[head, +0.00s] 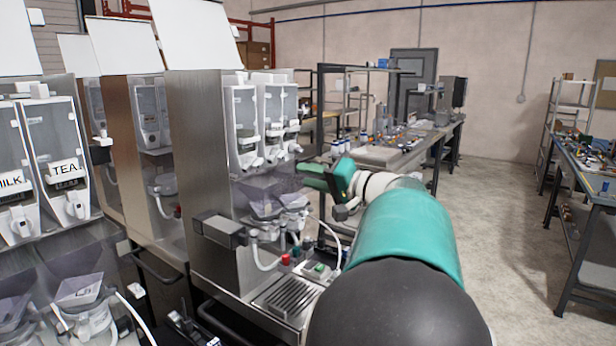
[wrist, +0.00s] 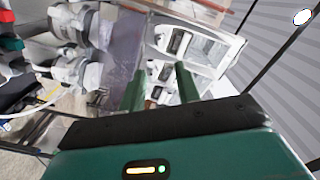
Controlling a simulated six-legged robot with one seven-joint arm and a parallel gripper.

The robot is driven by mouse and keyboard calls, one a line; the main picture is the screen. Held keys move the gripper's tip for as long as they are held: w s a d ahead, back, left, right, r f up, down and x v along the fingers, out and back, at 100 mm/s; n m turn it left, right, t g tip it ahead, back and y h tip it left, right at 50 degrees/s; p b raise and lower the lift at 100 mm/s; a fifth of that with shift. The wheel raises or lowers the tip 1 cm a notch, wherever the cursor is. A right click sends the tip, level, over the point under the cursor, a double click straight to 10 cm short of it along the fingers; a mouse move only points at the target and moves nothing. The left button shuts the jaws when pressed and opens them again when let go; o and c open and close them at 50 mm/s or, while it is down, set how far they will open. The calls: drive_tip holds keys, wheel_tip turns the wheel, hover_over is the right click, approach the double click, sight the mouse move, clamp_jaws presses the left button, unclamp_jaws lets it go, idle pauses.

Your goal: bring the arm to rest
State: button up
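My arm reaches forward from the bottom of the head view, with its dark and teal links in front of the right side of the nearest dispenser machine (head: 205,150). My gripper (head: 308,176) has green fingers and points left toward the machine's front, near its white canisters (head: 268,118). In the wrist view, the two fingers of my gripper (wrist: 160,72) stand apart with nothing visible between them. Canisters (wrist: 200,50) appear beyond the fingertips in that view. Whether the fingers touch the machine cannot be told.
Below my gripper are clear funnels (head: 270,195), hoses, red and green buttons and a drip grille (head: 288,297). More dispensers marked MILK and TEA (head: 66,170) stand at left. A cluttered workbench (head: 400,150) stands behind; open floor (head: 500,250) lies at right.

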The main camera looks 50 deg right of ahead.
idle(0.3)
drive_tip(key=w+a+f+n+g+y, duration=0.15)
drive_tip(key=a+f+g, duration=0.35)
drive_tip(key=a, duration=0.9)
drive_tip(key=a+f+n+g+y, duration=0.35)
drive_tip(key=a+f, duration=0.25)
drive_tip(key=a, duration=0.8)
drive_tip(key=s+a+f+n+g+h, duration=0.4)
drive_tip(key=s+a+f+n+h, duration=0.2)
drive_tip(key=s+a+f, duration=0.5)
drive_tip(key=shift+s+a+f+h, duration=0.15)
drive_tip(key=shift+s+a+h, duration=0.15)
drive_tip(key=shift+s+a, duration=0.1)
